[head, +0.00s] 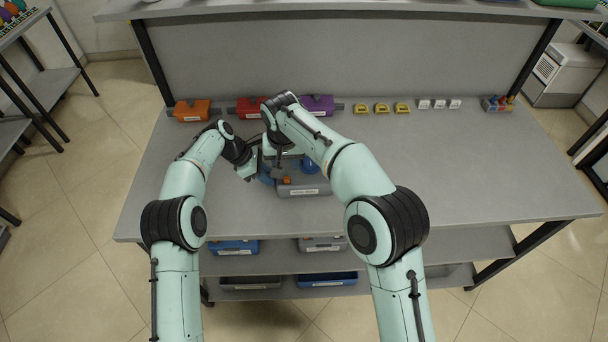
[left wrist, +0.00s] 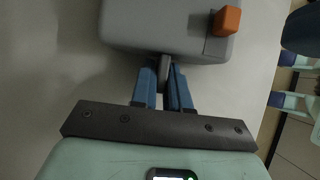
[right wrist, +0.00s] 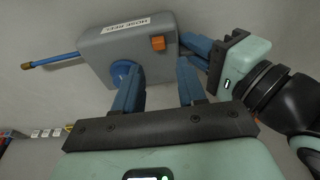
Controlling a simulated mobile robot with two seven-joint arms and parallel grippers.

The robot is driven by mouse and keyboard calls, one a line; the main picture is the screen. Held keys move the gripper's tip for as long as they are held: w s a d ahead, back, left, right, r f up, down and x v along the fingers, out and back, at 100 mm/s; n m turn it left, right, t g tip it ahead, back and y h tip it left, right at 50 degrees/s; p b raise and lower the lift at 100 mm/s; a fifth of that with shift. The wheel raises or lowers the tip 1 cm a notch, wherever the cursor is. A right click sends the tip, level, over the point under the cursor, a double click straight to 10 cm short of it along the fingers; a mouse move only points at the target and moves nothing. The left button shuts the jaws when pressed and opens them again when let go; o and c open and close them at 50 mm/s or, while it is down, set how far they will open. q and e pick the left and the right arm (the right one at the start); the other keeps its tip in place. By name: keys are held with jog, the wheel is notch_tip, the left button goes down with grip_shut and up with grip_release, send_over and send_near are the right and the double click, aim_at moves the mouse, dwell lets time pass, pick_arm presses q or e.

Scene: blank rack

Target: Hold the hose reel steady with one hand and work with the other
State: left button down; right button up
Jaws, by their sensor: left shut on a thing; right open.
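The hose reel (head: 318,187) is a grey box on the workbench, partly hidden by my right arm in the head view. In the right wrist view the reel (right wrist: 105,50) shows its label, an orange block (right wrist: 158,43), a round blue knob (right wrist: 122,70) and a blue hose with a brass tip (right wrist: 50,62). My left gripper (left wrist: 165,72) is shut on a dark grey tab at the reel's edge. My right gripper (right wrist: 160,78) is open, its fingers above the reel's face. One finger is close to the blue knob; I cannot tell whether they touch.
Orange (head: 192,110), red (head: 247,107) and purple (head: 318,105) units line the bench's back edge, with yellow (head: 381,108) and white (head: 439,104) small items to their right. The bench top (head: 490,165) on the right is clear. Bins (head: 327,279) sit on shelves below.

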aim_at(287, 179)
jog(key=shift+s+x, duration=0.2)
jog(key=shift+x, duration=0.75)
jog(key=shift+s+x, duration=0.2)
jog(key=shift+x, duration=0.75)
jog(key=shift+s+x, duration=0.2)
jog(key=shift+x, duration=0.75)
jog(key=shift+f, duration=0.1)
jog(key=c, duration=0.7)
pick_arm(q)
jog(key=shift+d, duration=0.1)
pick_arm(e)
jog(key=shift+a, duration=0.75)
jog(key=o, duration=0.7)
jog(key=w+v, duration=0.1)
jog(key=v, duration=0.6)
jog(key=shift+w, duration=0.25)
